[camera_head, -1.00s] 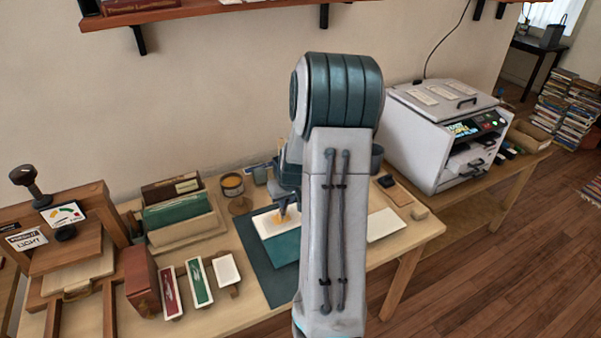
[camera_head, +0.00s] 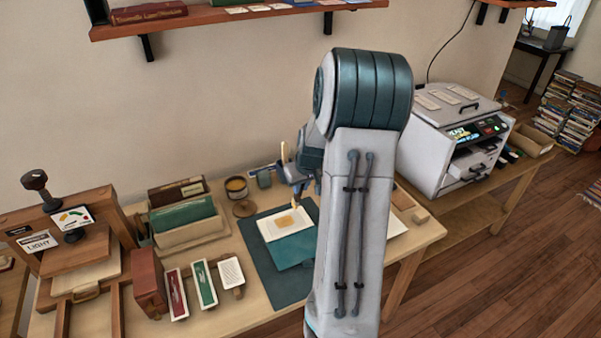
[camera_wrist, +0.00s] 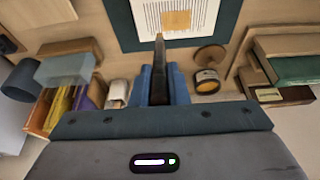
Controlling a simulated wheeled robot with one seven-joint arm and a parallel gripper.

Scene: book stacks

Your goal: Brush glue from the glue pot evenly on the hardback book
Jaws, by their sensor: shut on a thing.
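The hardback book (camera_head: 294,252) lies open on a dark mat, teal cover showing below a white page. An amber glue patch (camera_head: 287,221) sits mid-page; it also shows in the wrist view (camera_wrist: 176,20). The glue pot (camera_head: 236,187) stands left of and behind the book, amber inside; it also shows in the wrist view (camera_wrist: 207,80). My gripper (camera_head: 299,187) is shut on the brush (camera_head: 285,153), whose tip is near the page's upper right edge. I cannot tell whether it touches. The wrist view shows the dark brush (camera_wrist: 159,68) between blue fingers.
A book rack (camera_head: 185,217) and several small books stand left of the mat (camera_head: 262,262). A wooden press (camera_head: 70,245) is at far left. A white machine (camera_head: 455,140) stands right.

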